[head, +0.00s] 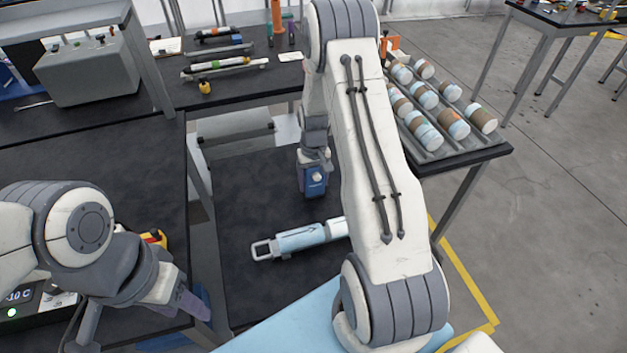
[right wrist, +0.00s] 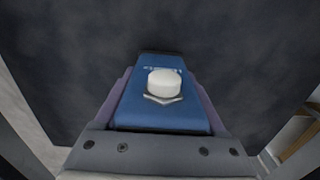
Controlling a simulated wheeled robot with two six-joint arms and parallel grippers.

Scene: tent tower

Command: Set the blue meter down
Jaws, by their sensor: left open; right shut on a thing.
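The blue meter (head: 314,184) is a small blue box with a white round knob, standing upright below my right gripper (head: 315,166) in the head view. In the right wrist view the meter (right wrist: 140,112) sits between the fingers of my right gripper (right wrist: 162,110), which is shut on it. The meter is over the dark shelf (head: 250,190); I cannot tell whether its base touches the surface. My left gripper (head: 192,303) is at the lower left, open, with nothing seen in it, away from the meter.
A light blue cylinder with a loop handle (head: 300,240) lies on the same dark surface, in front of the meter. A rack of several jars (head: 430,110) stands at right, partly behind my arm. A grey box (head: 90,70) is at back left. Dark surface left of the meter is clear.

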